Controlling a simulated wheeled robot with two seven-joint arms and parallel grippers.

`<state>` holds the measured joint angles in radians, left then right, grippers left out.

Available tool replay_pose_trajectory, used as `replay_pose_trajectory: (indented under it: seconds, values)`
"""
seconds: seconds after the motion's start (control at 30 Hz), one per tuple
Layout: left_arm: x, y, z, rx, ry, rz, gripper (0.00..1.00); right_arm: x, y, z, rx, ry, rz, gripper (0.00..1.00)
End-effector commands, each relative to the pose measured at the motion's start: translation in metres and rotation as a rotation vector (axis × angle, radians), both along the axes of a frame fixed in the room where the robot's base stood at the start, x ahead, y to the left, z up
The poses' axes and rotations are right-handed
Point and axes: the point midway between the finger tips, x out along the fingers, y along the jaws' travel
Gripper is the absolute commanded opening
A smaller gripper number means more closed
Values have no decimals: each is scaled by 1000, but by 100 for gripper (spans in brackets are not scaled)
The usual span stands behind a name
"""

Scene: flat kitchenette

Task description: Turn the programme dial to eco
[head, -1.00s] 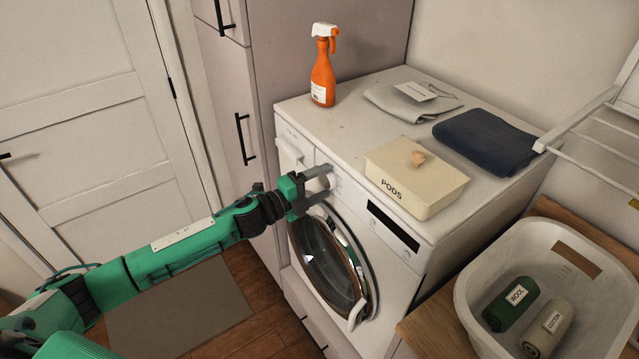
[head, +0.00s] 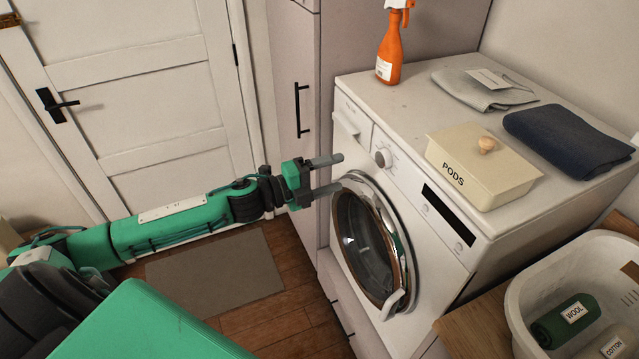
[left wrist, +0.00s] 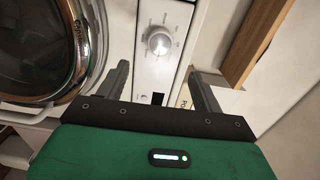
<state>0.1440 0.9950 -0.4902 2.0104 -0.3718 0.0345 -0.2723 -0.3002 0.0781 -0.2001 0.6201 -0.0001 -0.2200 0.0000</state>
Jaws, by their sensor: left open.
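The programme dial (head: 382,157) is a round silvery knob on the front panel of the white washing machine (head: 360,100). It also shows in the left wrist view (left wrist: 159,41), with small marks around it too blurred to read, so I cannot tell its setting. My left gripper (head: 338,172) is open and empty, in front of the panel and apart from the dial. In the left wrist view the dial appears beyond the gap between the two fingers (left wrist: 157,72). My right gripper is not in view.
The round door (head: 365,235) is below the dial. On top of the machine are an orange spray bottle (head: 390,55), a grey cloth (head: 470,92), a dark blue cloth (head: 565,140) and a pods box (head: 480,180). A white basket (head: 520,290) stands at the right.

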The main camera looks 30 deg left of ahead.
Motion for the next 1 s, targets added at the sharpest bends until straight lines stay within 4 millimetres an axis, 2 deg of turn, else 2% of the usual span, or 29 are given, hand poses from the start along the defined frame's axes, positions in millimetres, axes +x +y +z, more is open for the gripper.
replay_pose_trajectory:
  seconds: [0.1,0.33,0.9,1.0]
  values:
    - [-10,8,-3,-1,2,0,68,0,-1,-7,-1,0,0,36]
    - [-20,15,-1,0,1,0,68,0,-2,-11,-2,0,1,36]
    - [-21,16,0,-1,1,0,68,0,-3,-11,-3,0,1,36]
    - [-17,21,-7,-10,14,15,68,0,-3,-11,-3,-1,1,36]
